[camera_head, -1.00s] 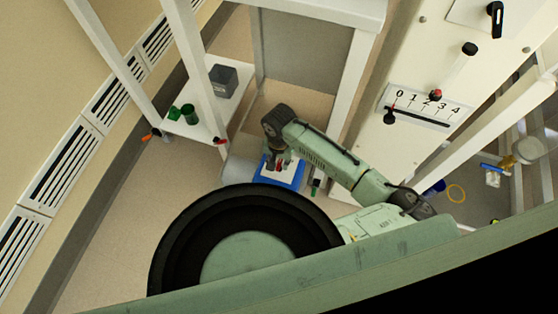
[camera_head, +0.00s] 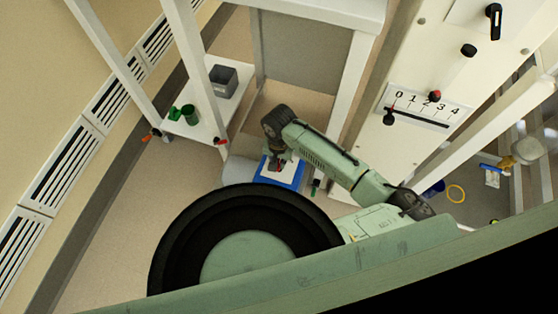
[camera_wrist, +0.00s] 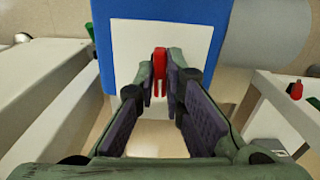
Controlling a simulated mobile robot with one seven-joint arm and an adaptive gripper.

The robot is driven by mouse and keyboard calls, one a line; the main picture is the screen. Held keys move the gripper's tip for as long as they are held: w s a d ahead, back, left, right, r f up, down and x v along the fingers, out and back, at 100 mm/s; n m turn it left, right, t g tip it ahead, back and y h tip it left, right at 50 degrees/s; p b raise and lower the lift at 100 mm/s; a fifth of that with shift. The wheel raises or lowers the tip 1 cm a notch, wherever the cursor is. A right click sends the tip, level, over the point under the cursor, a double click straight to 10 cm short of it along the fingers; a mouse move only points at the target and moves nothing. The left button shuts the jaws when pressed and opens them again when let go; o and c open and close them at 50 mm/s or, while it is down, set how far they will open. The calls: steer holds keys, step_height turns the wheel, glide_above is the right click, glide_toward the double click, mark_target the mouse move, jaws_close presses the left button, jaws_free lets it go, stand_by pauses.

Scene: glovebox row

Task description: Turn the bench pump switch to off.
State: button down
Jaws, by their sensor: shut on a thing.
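The bench pump shows as a blue box with a white plate (camera_wrist: 190,50) in the wrist view. Its blue body (camera_head: 293,180) is below my arm in the head view. A small red switch handle (camera_wrist: 160,68) stands up from the plate and runs roughly up and down in the wrist view. My gripper (camera_wrist: 163,78) is at the plate with its fingertips shut on the red handle, one on each side. In the head view my gripper (camera_head: 276,166) largely covers the switch. I see no readable switch labels.
A grey cylinder (camera_wrist: 270,30) adjoins the blue box. White frame posts (camera_head: 197,70) and a low white shelf (camera_head: 200,125) with green cups (camera_head: 190,114) and a grey bin (camera_head: 223,80) stand to the left. A panel with a numbered slider (camera_head: 425,107) is at right.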

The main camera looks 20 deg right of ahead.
steer(key=shift+n+p, duration=0.85)
steer(key=shift+n, duration=1.65)
steer(key=c, duration=1.7)
jaws_free()
steer(key=shift+r, duration=0.1)
step_height(320, 180, up, 12)
steer(key=shift+f, duration=0.1)
